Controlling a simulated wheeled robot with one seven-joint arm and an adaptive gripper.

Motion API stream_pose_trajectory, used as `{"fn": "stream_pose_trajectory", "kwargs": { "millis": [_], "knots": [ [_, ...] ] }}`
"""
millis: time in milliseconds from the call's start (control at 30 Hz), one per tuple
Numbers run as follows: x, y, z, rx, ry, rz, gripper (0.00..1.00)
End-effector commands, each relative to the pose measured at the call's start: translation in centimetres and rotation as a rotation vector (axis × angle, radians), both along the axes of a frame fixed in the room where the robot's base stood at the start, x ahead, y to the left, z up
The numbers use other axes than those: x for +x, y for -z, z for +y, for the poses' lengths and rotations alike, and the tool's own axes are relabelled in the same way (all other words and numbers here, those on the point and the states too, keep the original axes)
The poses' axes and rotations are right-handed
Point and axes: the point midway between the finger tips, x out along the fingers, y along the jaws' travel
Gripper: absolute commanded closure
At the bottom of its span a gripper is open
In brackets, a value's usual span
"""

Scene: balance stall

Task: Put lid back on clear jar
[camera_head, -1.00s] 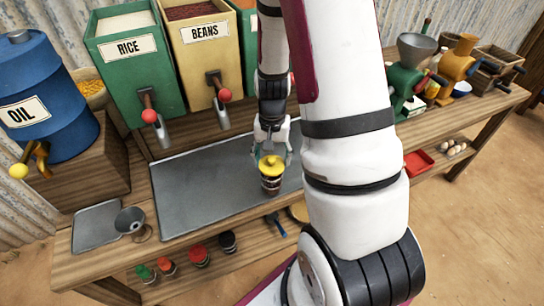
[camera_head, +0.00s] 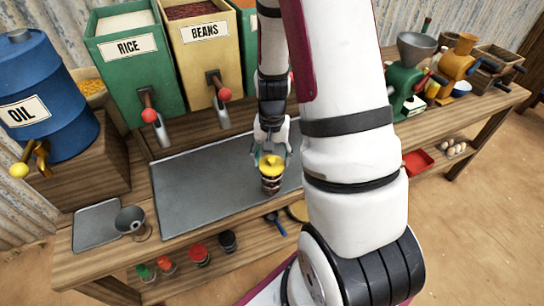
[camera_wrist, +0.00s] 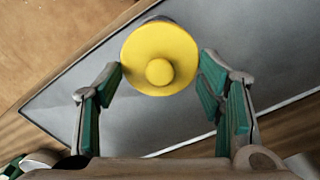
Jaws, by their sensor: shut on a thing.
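A yellow round lid (camera_head: 272,162) with a knob is between the fingertips of my gripper (camera_head: 271,157). The clear jar (camera_head: 271,185), with dark contents, stands upright on the grey metal tray, directly below the lid. I cannot tell whether the lid touches the jar's rim or is slightly above it. In the wrist view the lid hides nearly all of the jar.
The grey tray (camera_head: 195,192) has free room left of the jar. RICE (camera_head: 130,62) and BEANS (camera_head: 205,50) dispensers stand behind it. A metal cup (camera_head: 131,221) is at the front left. Several small jars sit on the lower shelf. Grinders (camera_head: 408,75) stand at the right.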

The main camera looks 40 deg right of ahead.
Motion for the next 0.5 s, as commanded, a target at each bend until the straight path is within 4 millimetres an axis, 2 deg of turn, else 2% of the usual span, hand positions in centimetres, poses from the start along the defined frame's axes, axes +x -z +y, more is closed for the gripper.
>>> {"fn": "stream_pose_trajectory", "kwargs": {
  "millis": [200, 233, 333, 500],
  "knots": [
    [0.02, 0.0, -0.01, 0.0, 0.0, 0.0, 0.52],
    [0.02, 0.0, -0.01, 0.0, 0.0, 0.0, 0.36],
    [0.02, 0.0, -0.01, 0.0, 0.0, 0.0, 0.15],
    [0.02, 0.0, -0.01, 0.0, 0.0, 0.0, 0.15]
  ]
}}
